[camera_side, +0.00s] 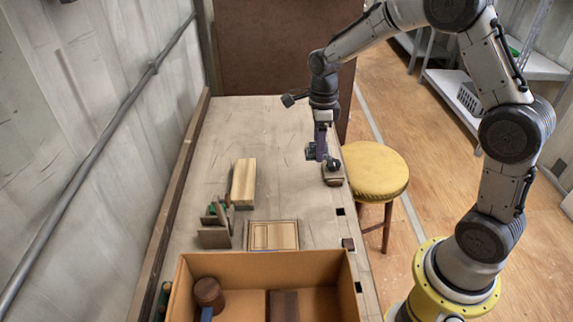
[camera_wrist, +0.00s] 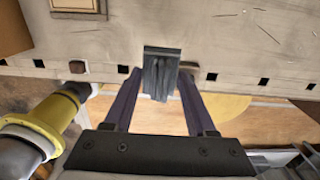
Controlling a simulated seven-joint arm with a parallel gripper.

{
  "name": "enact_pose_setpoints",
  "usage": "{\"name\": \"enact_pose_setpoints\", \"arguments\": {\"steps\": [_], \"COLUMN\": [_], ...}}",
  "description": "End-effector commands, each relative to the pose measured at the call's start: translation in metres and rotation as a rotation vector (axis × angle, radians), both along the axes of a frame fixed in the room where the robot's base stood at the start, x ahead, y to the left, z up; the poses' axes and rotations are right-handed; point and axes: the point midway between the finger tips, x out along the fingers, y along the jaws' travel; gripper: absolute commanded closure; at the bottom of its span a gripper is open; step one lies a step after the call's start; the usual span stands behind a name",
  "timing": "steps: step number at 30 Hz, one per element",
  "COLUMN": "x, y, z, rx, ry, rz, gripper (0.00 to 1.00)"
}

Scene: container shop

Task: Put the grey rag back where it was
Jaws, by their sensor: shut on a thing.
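My gripper (camera_side: 321,155) is over the right side of the workbench, toward its far end. Its purple fingers are closed on the grey rag (camera_wrist: 160,72), which shows as a ribbed grey piece between the fingertips in the wrist view. In the side view a bit of the rag (camera_side: 310,152) shows beside the fingers. A brown wooden block with a dark knob (camera_side: 333,173) stands at the bench edge just by the fingertips; whether the rag touches it I cannot tell.
An open cardboard box (camera_side: 260,262) holds a brown mallet (camera_side: 209,293) and a dark block (camera_side: 283,305). A pale wooden block (camera_side: 243,184), a small upright rack (camera_side: 215,237) and a framed board (camera_side: 273,236) stand behind it. A yellow stool (camera_side: 375,170) adjoins the right edge. The far bench is clear.

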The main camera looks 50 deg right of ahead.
Motion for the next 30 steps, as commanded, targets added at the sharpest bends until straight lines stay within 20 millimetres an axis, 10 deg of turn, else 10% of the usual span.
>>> {"name": "enact_pose_setpoints", "arguments": {"steps": [18, 30], "x": [0.107, 0.130], "y": [-0.016, -0.020], "z": [-0.071, -0.097], "rx": [0.001, 0.001], "ry": [0.004, 0.002], "rz": [0.001, 0.000], "gripper": [0.88, 0.88]}}
